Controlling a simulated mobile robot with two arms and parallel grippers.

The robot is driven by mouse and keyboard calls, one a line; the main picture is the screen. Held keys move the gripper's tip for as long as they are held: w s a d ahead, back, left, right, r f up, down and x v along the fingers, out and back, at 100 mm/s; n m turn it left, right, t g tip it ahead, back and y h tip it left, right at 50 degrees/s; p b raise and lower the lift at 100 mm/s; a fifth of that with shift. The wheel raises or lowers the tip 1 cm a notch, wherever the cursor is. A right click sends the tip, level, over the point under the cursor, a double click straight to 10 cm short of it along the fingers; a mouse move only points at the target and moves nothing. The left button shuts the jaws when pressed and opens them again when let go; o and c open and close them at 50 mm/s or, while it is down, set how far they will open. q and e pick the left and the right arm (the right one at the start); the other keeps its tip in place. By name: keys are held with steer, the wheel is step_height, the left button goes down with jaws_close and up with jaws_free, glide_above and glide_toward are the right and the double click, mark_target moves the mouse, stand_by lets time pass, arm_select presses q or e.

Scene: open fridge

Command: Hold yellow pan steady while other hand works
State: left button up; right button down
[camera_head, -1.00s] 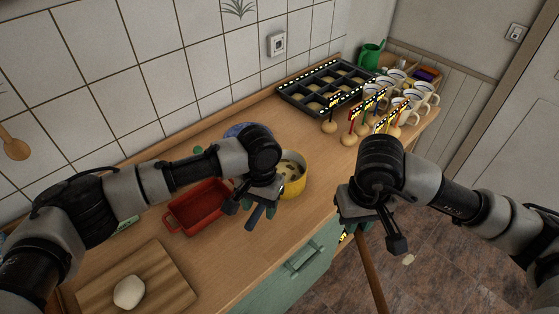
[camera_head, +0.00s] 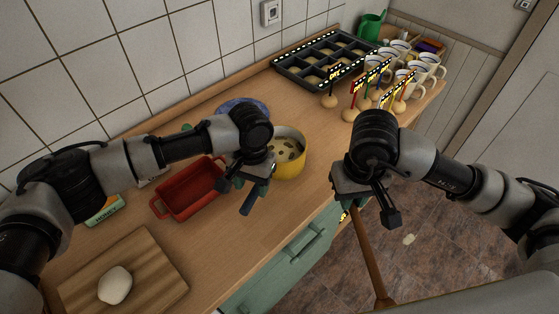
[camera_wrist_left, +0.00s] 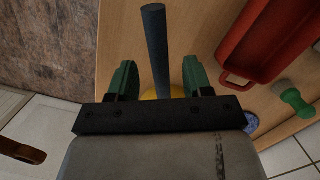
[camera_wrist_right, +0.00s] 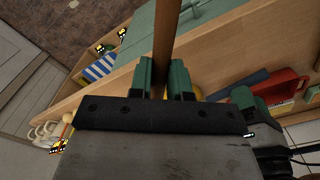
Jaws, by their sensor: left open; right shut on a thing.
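The yellow pan (camera_head: 293,166) stands on the wooden counter with brown pieces in pale contents. Its dark grey handle (camera_head: 252,199) points toward the counter's front edge, and also shows in the left wrist view (camera_wrist_left: 154,45). My left gripper (camera_head: 246,178) is open, with its green fingers on either side of the handle and gaps between. The pan body is mostly hidden in the left wrist view. My right gripper (camera_wrist_right: 166,80) is shut on a long brown wooden stick (camera_wrist_right: 167,35). The stick hangs down past the counter front in the head view (camera_head: 374,262); its far end is unclear.
A red baking dish (camera_head: 188,190) is left of the pan, and a blue plate (camera_head: 243,106) is behind. A cutting board (camera_head: 150,277) with dough (camera_head: 115,285) lies front left. A muffin tray (camera_head: 290,77), several mugs (camera_head: 418,68) and a green watering can (camera_head: 371,26) stand behind.

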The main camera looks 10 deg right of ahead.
mark_target(253, 194)
arm_select(q)
steer(key=shift+s+f, duration=0.2)
steer(key=shift+f, duration=0.3)
arm_select(e)
steer(key=shift+s+f, duration=0.2)
steer(key=shift+f, duration=0.1)
arm_select(q)
steer(key=shift+s+f, duration=0.15)
steer(key=shift+f, duration=0.15)
steer(key=shift+a+f, duration=0.1)
steer(key=shift+f, duration=1.3)
arm_select(e)
steer(key=shift+w+f, duration=0.1)
steer(key=shift+f, duration=0.05)
arm_select(q)
steer(key=shift+c, duration=0.5)
jaws_close()
